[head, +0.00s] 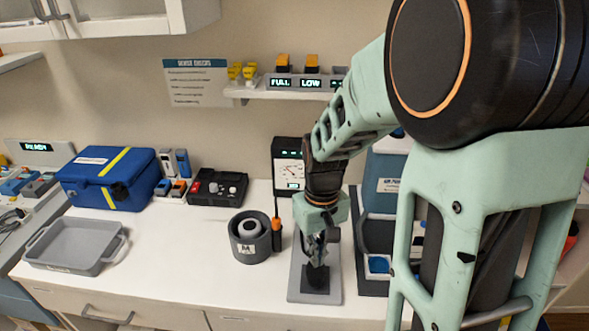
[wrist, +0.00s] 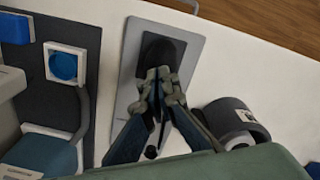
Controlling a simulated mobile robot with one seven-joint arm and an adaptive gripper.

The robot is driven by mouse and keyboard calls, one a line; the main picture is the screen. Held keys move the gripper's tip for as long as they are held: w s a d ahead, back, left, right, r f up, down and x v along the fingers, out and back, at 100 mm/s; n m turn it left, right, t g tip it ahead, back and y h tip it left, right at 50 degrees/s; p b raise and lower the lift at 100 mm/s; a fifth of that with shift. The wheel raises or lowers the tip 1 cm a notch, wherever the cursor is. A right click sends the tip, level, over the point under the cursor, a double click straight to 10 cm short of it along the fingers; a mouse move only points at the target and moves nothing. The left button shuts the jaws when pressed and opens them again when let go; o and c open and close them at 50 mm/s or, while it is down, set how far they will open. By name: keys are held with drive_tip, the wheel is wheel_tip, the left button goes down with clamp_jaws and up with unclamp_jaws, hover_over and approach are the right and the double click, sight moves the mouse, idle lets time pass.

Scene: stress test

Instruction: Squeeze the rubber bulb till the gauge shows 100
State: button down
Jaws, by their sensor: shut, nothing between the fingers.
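The black rubber bulb (head: 316,279) stands on a grey base plate (head: 333,290) near the counter's front. In the wrist view the bulb (wrist: 174,48) shows as a dark rounded shape just beyond my fingertips. My gripper (head: 317,252) points down over it, and in the wrist view its fingertips (wrist: 158,76) are together with nothing held. I cannot tell whether the fingertips touch the bulb. The gauge (head: 289,172) is a black unit with a white dial and a small lit display at the back; its reading is too small to make out, and my arm stands close to its right side.
A grey round holder (head: 250,243) and an orange-handled tool (head: 277,232) stand left of the plate. A dark rack (head: 375,230) with a blue button stands to the right. A blue case (head: 112,178) and a grey tray (head: 75,247) lie farther left. The counter between tray and holder is clear.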

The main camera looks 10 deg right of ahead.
drive_tip(key=shift+r+p, duration=2.25)
drive_tip(key=shift+r, duration=0.75)
drive_tip(key=shift+f, duration=0.1)
